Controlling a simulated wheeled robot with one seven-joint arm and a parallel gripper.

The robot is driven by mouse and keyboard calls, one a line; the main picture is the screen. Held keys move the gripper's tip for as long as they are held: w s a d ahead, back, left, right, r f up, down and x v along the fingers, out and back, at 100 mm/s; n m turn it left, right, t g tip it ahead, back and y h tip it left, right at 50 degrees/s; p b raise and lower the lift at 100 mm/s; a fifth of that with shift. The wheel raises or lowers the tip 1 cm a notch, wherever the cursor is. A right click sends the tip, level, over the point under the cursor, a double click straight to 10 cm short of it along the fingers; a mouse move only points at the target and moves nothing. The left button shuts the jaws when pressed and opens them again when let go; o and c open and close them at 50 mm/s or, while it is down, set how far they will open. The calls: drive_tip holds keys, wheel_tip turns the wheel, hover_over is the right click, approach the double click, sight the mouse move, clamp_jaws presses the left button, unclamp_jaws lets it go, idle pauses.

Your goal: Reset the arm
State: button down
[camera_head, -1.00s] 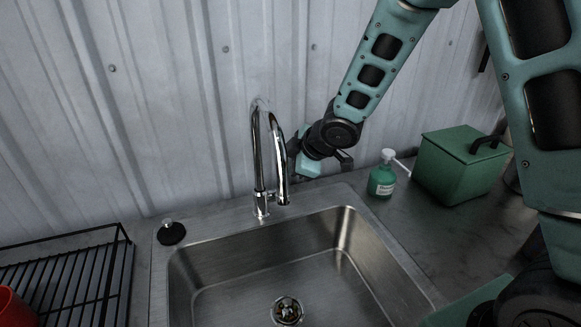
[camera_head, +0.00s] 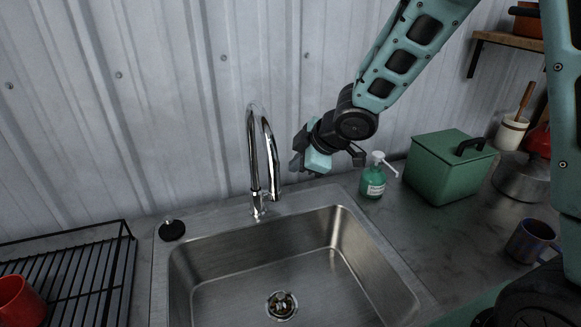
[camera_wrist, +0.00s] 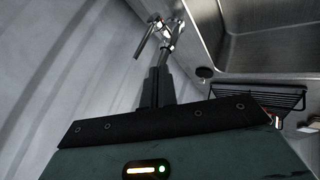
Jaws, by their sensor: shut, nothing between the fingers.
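My gripper (camera_head: 302,160) is above the back right rim of the sink, to the right of the chrome faucet (camera_head: 252,160) and apart from it in the head view. The gripper is shut and empty. In the wrist view the dark fingers (camera_wrist: 157,88) lie together, pointing toward the faucet (camera_wrist: 165,38). My arm comes down from the upper right, in front of the ribbed metal wall.
The steel sink (camera_head: 205,275) is empty. A green soap bottle (camera_head: 373,178) and a green lidded box (camera_head: 448,168) stand right of it. A mug (camera_head: 528,242) is at far right. A black rack (camera_head: 95,262) with a red cup (camera_head: 18,302) is left.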

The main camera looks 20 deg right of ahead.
drive_tip(key=shift+p+v, duration=0.7)
drive_tip(key=shift+v, duration=1.2)
drive_tip(key=s+a+m+g+h+b, duration=0.1)
drive_tip(key=s+a+m+g, duration=0.2)
drive_tip(key=s, duration=1.1)
drive_tip(key=s+a+m+g+h+b, duration=0.1)
drive_tip(key=s+a, duration=0.4)
drive_tip(key=s, duration=0.9)
drive_tip(key=m+g+h, duration=0.1)
drive_tip(key=m+g, duration=0.1)
drive_tip(key=shift+a+m+g, duration=0.2)
drive_tip(key=shift+m+g, duration=0.1)
drive_tip(key=shift+g, duration=0.1)
